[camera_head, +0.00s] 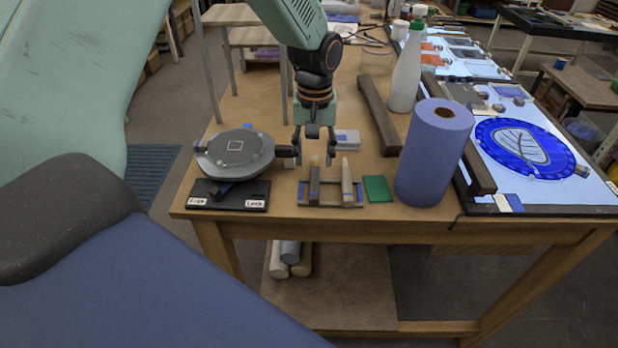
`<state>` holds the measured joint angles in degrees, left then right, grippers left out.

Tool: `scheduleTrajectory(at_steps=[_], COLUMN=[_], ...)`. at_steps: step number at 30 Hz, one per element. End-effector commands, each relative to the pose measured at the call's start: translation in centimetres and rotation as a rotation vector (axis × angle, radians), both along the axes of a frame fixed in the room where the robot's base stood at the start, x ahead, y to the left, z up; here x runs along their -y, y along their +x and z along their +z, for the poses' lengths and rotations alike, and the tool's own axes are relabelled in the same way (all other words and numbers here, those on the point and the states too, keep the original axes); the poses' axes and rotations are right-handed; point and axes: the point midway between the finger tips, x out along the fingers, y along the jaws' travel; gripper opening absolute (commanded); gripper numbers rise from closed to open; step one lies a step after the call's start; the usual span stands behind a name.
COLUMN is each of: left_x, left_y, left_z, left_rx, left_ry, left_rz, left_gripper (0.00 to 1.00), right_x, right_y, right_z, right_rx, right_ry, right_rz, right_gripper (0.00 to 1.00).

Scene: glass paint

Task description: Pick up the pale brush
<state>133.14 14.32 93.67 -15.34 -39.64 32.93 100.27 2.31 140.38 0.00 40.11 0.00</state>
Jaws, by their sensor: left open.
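The pale brush (347,184) stands in the right part of a low dark rack (330,204) near the table's front edge. A darker brush (314,188) stands beside it on the left in the same rack. My left gripper (315,161) points down with its fingers apart and looks empty. It is over or just behind the rack, nearer in the picture to the darker brush, with the pale brush just right of its right finger. I cannot tell its exact height or depth. My right gripper is not in view.
A round grey turntable (236,150) stands left of the rack. A green block (377,189) and a blue paper roll (435,150) stand to the right. A white bottle (406,75) and dark wooden bar (379,115) are behind. A lit panel (560,190) is at far right.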

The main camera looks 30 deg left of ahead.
Motion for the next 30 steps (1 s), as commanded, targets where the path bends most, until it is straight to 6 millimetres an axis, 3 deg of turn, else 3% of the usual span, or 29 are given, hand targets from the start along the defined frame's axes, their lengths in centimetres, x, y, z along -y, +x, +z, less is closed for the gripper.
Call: scheduleTrajectory(at_steps=[12, 21, 30], left_x=[-0.2, -0.5, -0.6], left_y=[-0.3, -0.2, -0.2], left_z=[-5.3, -5.7, -5.7], left_rx=[-0.001, 0.002, 0.001], left_ry=[0.001, 0.001, 0.001], left_rz=[-0.001, -0.001, -0.001], left_gripper=[0.47, 0.47, 0.23], right_x=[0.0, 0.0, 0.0], right_y=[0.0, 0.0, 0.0], right_z=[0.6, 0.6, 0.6], right_rx=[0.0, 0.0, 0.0], right_ry=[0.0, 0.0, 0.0], right_rz=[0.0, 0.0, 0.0], right_gripper=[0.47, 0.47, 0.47])
